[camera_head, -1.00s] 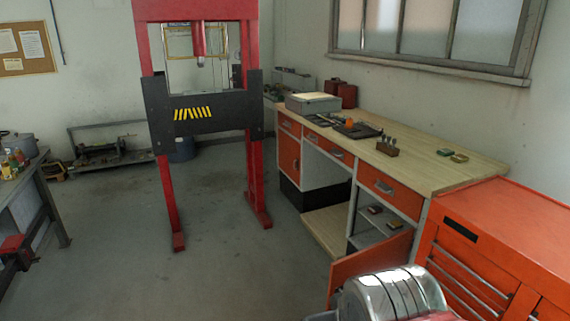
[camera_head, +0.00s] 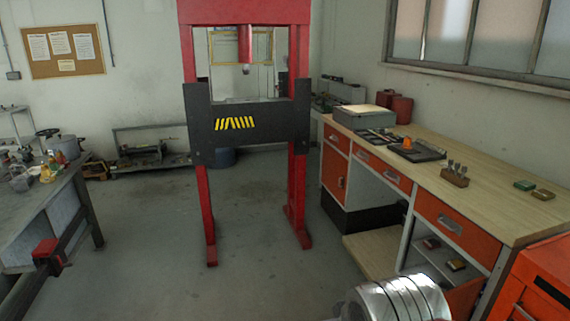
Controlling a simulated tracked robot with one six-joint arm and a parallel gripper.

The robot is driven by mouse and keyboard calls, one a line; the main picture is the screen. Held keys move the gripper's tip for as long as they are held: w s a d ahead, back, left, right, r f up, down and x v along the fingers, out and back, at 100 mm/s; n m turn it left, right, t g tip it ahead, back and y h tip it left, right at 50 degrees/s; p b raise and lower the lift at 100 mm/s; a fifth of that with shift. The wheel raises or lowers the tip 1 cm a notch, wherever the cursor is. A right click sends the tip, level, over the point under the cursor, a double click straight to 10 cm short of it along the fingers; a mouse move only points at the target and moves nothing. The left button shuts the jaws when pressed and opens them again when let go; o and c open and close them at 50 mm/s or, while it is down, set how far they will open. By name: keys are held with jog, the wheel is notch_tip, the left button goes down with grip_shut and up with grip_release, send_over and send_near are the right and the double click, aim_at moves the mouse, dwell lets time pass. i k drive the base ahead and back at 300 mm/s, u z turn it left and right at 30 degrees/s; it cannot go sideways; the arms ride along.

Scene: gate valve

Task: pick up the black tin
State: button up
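I cannot make out a black tin in this view. Two small tins, one green (camera_head: 524,185) and one brownish (camera_head: 543,194), lie on the wooden workbench top (camera_head: 487,207) at right. A reddish tin (camera_head: 431,243) and a yellowish tin (camera_head: 456,264) lie on a shelf in the open compartment below. A silver ribbed cylinder at the bottom edge appears to be part of my arm. My gripper is out of view.
A red press (camera_head: 297,190) stands on the floor in the middle. A grey table (camera_head: 50,205) with bottles and a pot (camera_head: 66,146) is at left. An orange tool cabinet (camera_head: 545,285) is at lower right. Floor between table and press is clear.

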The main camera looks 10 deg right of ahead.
aim_at(455, 265)
jog(key=u, duration=0.05)
jog(key=i, duration=2.2)
jog(key=z, duration=0.6)
jog(key=i, duration=0.65)
jog(key=z, duration=1.2)
jog(key=i, duration=1)
jog(key=z, duration=0.6)
